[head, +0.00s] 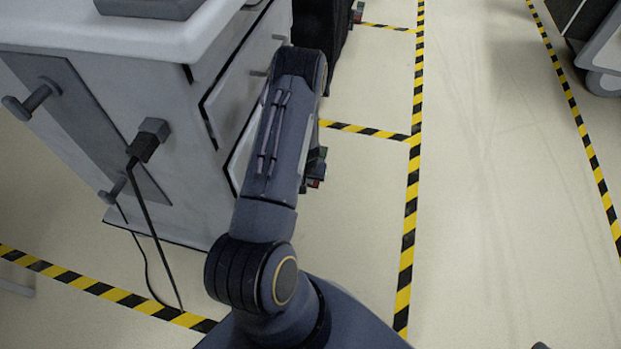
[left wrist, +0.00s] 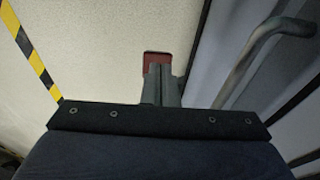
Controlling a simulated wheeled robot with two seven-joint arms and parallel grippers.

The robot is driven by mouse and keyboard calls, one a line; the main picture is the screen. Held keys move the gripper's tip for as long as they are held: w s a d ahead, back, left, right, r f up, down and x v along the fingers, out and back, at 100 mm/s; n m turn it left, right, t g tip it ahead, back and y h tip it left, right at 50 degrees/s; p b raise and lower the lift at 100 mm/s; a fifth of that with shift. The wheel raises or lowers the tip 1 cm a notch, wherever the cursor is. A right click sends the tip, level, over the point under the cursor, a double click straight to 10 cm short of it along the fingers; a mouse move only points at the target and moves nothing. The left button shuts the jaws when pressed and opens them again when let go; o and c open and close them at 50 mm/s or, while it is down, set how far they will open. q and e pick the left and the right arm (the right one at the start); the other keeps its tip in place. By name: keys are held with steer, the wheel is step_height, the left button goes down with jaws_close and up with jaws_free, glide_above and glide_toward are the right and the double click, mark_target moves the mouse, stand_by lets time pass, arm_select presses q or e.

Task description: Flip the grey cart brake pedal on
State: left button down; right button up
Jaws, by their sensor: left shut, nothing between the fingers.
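The grey cart (head: 190,180) stands at the left in the head view, with drawers on its right side. Its brake pedal (head: 316,183) shows as a small dark piece with a red part low beside my arm, largely hidden behind it. In the left wrist view the red part of the pedal (left wrist: 158,56) lies just beyond the fingertips; I cannot tell whether they touch. My left gripper (left wrist: 161,74) is shut and empty, low beside the cart; in the head view my arm hides most of it. My right gripper is not in view.
A black cart (head: 318,25) stands behind, with a small red piece (head: 358,14) near the floor. A cable (head: 152,225) hangs from a plug on the grey cart's near side. A bent handle (left wrist: 262,50) is close at right.

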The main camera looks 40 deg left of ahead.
arm_select(q)
steer(key=s+d+r+p, duration=0.1)
steer(key=s+d+r, duration=0.1)
steer(key=r, duration=0.3)
steer(key=shift+s+r+p, duration=0.25)
steer(key=shift+s+p, duration=0.1)
steer(key=shift+s, duration=0.5)
